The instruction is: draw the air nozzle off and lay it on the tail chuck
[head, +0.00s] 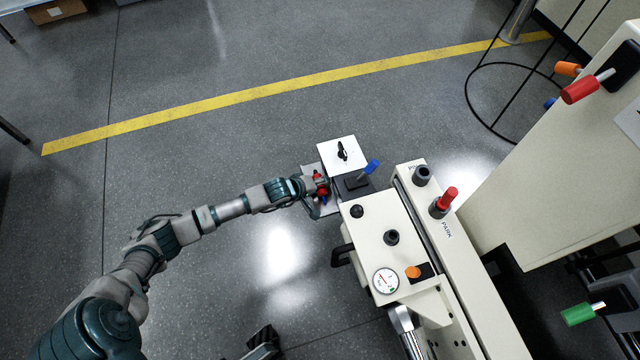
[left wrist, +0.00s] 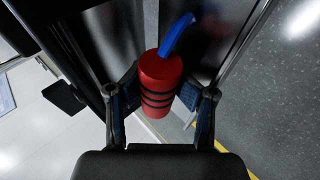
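A red cylinder with dark bands, which I take for the air nozzle (left wrist: 160,80), stands between the fingers of my left gripper (left wrist: 160,97) in the left wrist view. A blue curved piece (left wrist: 178,34) shows at its far end; I cannot tell if it is attached. Both finger pads lie against its sides. In the head view my left gripper (head: 318,192) is at the left side of the machine, with the red nozzle (head: 321,188) partly hidden. A dark part of mine (head: 264,345) at the bottom edge may be the right gripper. I cannot single out the tail chuck.
A cream machine (head: 372,222) carries a gauge (head: 386,281), an orange knob (head: 413,272) and a black handle (head: 342,256). A red-handled piece (head: 446,199) stands by the PARK label. A blue lever (head: 371,167) sits beside a white plate (head: 337,151). Open floor lies left.

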